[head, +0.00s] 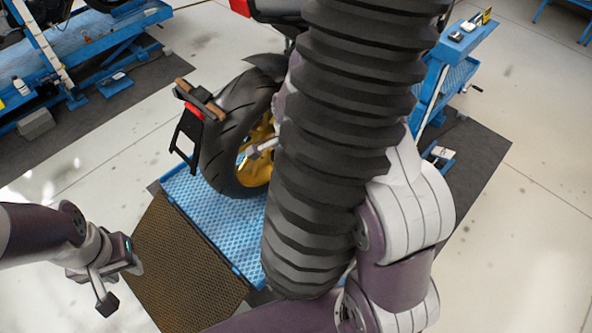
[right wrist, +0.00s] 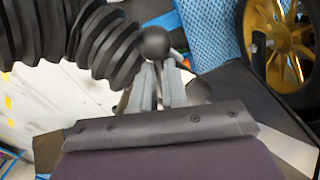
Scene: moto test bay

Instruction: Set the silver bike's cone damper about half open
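A thick black ribbed hose (head: 335,120) hangs across the middle of the head view, in front of the silver bike's rear wheel (head: 225,135). The hose (right wrist: 105,45) also shows at the upper left of the right wrist view. There, a black ball knob (right wrist: 154,42) sits at the fingertips of my right gripper (right wrist: 163,68); whether the fingers press on it or its stem is unclear. A grey rounded piece (right wrist: 199,91), perhaps part of the cone, lies beside the fingers. The hose hides my right gripper in the head view. My left gripper (head: 107,300) is empty at the lower left.
The bike stands on a blue lift (head: 185,193) with a brown ramp plate (head: 180,265). A blue cart (head: 455,75) stands at the upper right, and another blue lift (head: 95,45) at the upper left. Pale floor is clear at the right.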

